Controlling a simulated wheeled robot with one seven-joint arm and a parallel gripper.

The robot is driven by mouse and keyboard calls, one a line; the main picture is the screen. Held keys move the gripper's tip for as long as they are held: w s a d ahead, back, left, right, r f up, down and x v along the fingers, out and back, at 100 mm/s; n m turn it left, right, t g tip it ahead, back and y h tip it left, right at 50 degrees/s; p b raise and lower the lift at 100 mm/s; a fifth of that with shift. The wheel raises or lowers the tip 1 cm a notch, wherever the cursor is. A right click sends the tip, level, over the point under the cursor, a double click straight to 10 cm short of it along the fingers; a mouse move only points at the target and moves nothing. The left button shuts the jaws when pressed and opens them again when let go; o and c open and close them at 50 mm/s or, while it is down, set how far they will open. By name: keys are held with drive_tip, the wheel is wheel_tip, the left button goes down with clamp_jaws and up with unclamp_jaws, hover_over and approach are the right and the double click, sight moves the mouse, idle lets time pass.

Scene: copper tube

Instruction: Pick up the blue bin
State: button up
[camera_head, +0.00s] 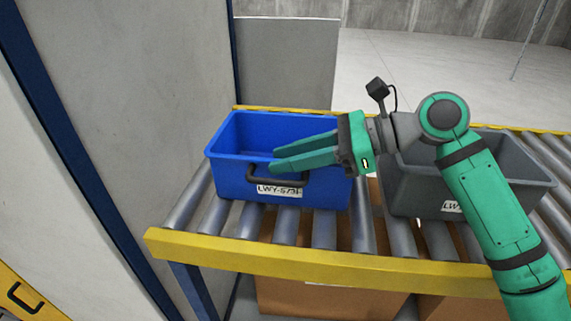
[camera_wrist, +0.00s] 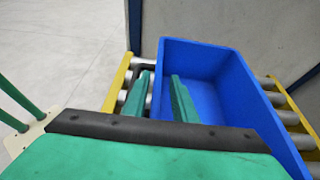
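The blue bin (camera_head: 228,176) stands upright on the roller conveyor, with a dark handle (camera_head: 262,182) and a white label on its front. My gripper (camera_head: 273,159) reaches in from the right at the bin's front rim. In the wrist view the two green fingers (camera_wrist: 160,85) are apart, with the rim of one long wall of the blue bin (camera_wrist: 213,72) between them. One finger is outside that wall and the other is over the inside. The visible part of the bin's inside looks empty. Whether either finger touches the wall cannot be told.
A grey bin (camera_head: 520,180) stands to the right on the same conveyor, partly behind my arm. The yellow conveyor rail (camera_head: 300,261) runs along the front. A grey wall panel (camera_head: 180,80) stands close to the left. Cardboard boxes (camera_head: 330,298) are below the rollers.

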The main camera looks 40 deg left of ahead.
clamp_jaws()
drive_tip(key=shift+w, duration=0.15)
idle(0.4)
drive_tip(key=shift+d, duration=0.1)
